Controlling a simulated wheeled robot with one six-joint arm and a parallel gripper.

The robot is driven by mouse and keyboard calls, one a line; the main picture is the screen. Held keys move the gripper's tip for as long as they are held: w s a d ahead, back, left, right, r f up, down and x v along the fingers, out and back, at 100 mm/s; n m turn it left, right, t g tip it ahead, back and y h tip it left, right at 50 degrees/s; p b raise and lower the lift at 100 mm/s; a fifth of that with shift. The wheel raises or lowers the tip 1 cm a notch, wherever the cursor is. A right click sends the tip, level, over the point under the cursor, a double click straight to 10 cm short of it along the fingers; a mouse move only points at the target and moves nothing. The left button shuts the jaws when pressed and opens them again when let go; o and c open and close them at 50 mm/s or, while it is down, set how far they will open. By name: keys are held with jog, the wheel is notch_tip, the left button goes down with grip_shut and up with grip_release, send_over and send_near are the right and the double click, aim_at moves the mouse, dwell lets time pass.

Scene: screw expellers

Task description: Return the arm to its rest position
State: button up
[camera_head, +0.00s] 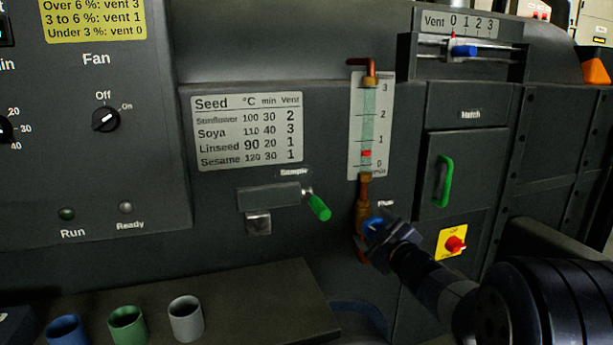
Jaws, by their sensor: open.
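My arm reaches in from the lower right, with dark links and a pale band. My gripper (385,236) is at its far end, open, right at the blue knob (373,224) below the flow tube (369,125). Whether the fingers touch the knob I cannot tell. The fingers are small and dark here, and the gripper hides part of the knob and the pipe behind it. The red float in the tube sits a little above 0.
A green-handled sample lever (318,207) is left of the gripper. The hatch's green handle (443,181) and a red switch on a yellow plate (455,244) are to the right. Blue, green and grey cups (186,319) stand on the ledge at lower left.

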jog(key=p+v, duration=0.1)
jog(key=v, duration=0.9)
jog(key=b+x, duration=0.1)
jog(key=x, duration=0.9)
jog(key=shift+f, duration=0.1)
jog(key=shift+w+r+m+p, duration=0.15)
jog(key=shift+r+m+p, duration=0.25)
jog(key=shift+p, duration=0.25)
jog(key=shift+m+p, duration=0.85)
jog(key=shift+m, duration=0.05)
jog(key=m+p, duration=0.4)
jog(key=shift+f, duration=0.1)
jog(key=m+p, duration=0.4)
jog(key=shift+p, duration=0.3)
jog(key=v, duration=1.1)
jog(key=shift+f+b, duration=0.15)
jog(key=shift+b, duration=0.15)
